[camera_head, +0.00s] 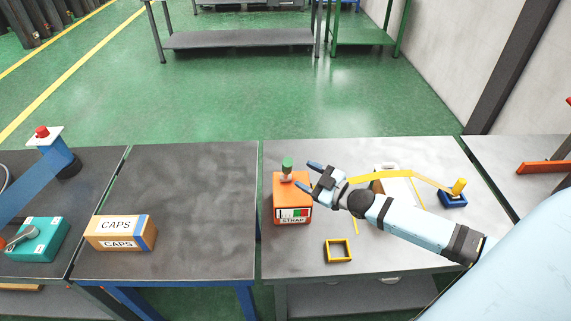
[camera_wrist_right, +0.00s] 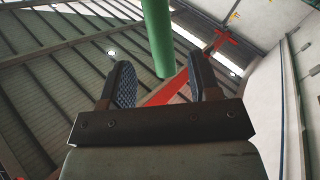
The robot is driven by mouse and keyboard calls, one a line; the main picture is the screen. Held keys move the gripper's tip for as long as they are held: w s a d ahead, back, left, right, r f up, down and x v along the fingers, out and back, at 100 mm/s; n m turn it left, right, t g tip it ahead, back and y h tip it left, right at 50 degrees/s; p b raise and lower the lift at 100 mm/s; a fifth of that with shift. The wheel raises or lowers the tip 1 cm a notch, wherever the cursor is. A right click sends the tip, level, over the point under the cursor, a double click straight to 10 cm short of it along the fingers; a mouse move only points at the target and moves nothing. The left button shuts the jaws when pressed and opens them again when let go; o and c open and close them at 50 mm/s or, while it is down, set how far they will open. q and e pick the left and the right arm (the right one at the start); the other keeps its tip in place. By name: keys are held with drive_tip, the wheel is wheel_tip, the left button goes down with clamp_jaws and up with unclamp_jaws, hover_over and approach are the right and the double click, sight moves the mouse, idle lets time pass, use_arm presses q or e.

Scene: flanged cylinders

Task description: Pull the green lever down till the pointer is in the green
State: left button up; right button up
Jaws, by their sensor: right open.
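The green lever (camera_head: 287,164) stands up from the top of an orange box labelled STRAP (camera_head: 293,191). The box front has a small gauge (camera_head: 293,213) with white, red and green parts; its pointer is too small to read. My right gripper (camera_head: 307,176) is open, just right of the lever, with its fingers pointing left toward it. In the right wrist view the green lever (camera_wrist_right: 158,38) shows as a green cylinder beyond and between the two spread fingers (camera_wrist_right: 160,82). I cannot see any contact. My left gripper is not in view.
A yellow peg on a blue base (camera_head: 454,194) stands at the right, and a yellow strap (camera_head: 385,174) runs behind my arm. A CAPS box (camera_head: 121,232) and teal box (camera_head: 37,240) are left.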

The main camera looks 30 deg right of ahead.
sight(286, 173)
drive_tip(key=p+x, duration=0.1)
drive_tip(key=x, duration=0.6)
drive_tip(key=shift+w+a+f, duration=0.1)
